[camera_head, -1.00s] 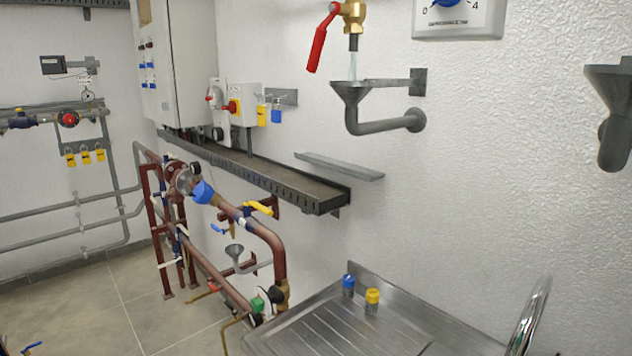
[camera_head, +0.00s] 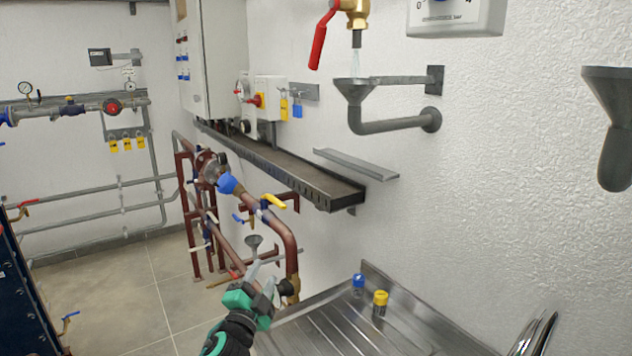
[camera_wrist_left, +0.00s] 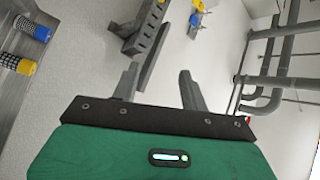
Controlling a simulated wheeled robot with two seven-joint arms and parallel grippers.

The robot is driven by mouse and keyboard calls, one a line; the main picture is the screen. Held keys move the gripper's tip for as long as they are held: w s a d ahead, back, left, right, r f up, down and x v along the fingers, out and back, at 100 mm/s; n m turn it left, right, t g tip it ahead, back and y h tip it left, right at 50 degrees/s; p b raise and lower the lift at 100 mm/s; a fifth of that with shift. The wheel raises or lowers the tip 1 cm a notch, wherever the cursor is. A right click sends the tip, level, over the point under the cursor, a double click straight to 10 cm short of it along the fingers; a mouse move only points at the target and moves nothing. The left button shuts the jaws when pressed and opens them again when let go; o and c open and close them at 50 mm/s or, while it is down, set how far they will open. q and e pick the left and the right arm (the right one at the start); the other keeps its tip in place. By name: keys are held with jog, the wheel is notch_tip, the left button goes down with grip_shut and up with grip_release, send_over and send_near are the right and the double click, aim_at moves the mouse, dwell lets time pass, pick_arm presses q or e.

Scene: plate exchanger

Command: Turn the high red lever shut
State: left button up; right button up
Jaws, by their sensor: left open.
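The high red lever (camera_head: 320,38) sits on a brass valve (camera_head: 356,12) at the top of the head view. It hangs down and to the left from the valve. Water runs from the spout into a grey funnel (camera_head: 354,90) below. My left gripper (camera_head: 265,276) is low in the head view, beside the metal sink, well below and left of the lever. In the left wrist view its two fingers (camera_wrist_left: 158,88) are apart with nothing between them. The lever does not show in the wrist view. My right gripper is out of view.
A grey cable tray (camera_head: 290,175) and a small ledge (camera_head: 355,163) stick out from the wall between gripper and lever. Brown pipes (camera_head: 285,235) stand behind the gripper.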

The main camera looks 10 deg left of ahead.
pick_arm(q)
jog(key=w+d+r+m+t+h, duration=0.15)
jog(key=r+m+h, duration=0.3)
jog(key=r, duration=0.45)
jog(key=d+r+m+t+h, duration=0.1)
jog(key=d+r+m+h, duration=0.1)
jog(key=r+m+h, duration=0.5)
jog(key=m+g, duration=1)
jog(key=m, duration=1.5)
send_near(314, 44)
jog(key=p+x, duration=0.6)
jog(key=x, duration=0.4)
jog(key=shift+d+r, duration=0.1)
jog(key=shift+w+d, duration=0.2)
jog(key=shift+w, duration=0.1)
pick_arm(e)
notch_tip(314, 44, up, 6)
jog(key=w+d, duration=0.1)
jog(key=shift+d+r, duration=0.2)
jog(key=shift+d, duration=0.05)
pick_arm(q)
jog(key=shift+c, duration=0.3)
grip_shut()
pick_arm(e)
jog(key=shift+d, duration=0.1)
